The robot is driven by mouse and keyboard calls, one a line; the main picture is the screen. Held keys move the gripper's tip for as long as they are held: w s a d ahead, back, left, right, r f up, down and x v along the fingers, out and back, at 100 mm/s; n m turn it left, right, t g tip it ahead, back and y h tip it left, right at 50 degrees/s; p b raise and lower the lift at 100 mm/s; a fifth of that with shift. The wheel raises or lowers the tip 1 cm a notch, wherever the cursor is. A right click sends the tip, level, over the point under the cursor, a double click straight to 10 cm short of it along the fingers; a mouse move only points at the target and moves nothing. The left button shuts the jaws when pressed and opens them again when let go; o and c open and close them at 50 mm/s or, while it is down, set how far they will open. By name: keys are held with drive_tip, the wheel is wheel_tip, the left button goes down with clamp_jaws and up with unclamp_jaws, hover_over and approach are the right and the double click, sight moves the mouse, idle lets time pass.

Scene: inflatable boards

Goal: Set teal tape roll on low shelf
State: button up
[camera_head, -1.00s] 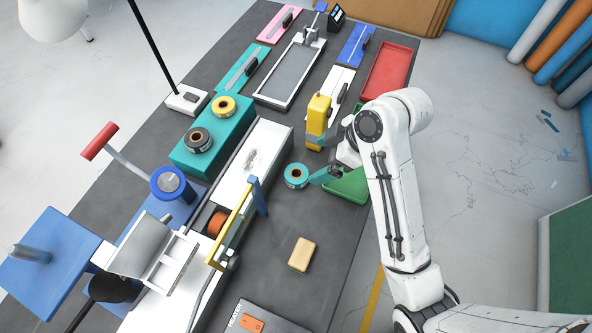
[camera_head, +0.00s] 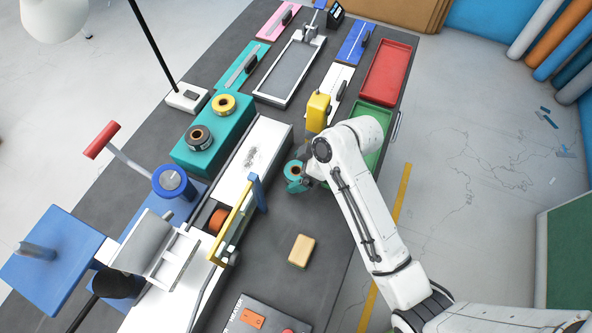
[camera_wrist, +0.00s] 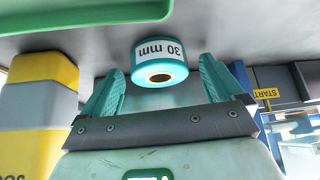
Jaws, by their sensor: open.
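The teal tape roll (camera_head: 291,171), with a brown core, lies on the dark bench top and is partly covered by my gripper (camera_head: 299,172). In the wrist view the roll (camera_wrist: 161,58) carries an upside-down "30 mm" label. My gripper (camera_wrist: 162,82) is open, its teal fingers on either side of the roll, with a gap showing on both sides. A low teal block (camera_head: 188,160), which looks like the low shelf, stands left of the roll beyond a white panel.
A yellow bottle-like object (camera_head: 318,112) stands close behind my gripper. A green tray (camera_head: 372,118) is at the right and a tan block (camera_head: 302,251) in front. A yellow-framed device with a blue post (camera_head: 257,192) stands left. The bench between roll and tan block is clear.

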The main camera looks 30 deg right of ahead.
drive_tip(key=shift+c, duration=0.2)
drive_tip(key=c, duration=1.2)
drive_tip(key=shift+r, duration=0.15)
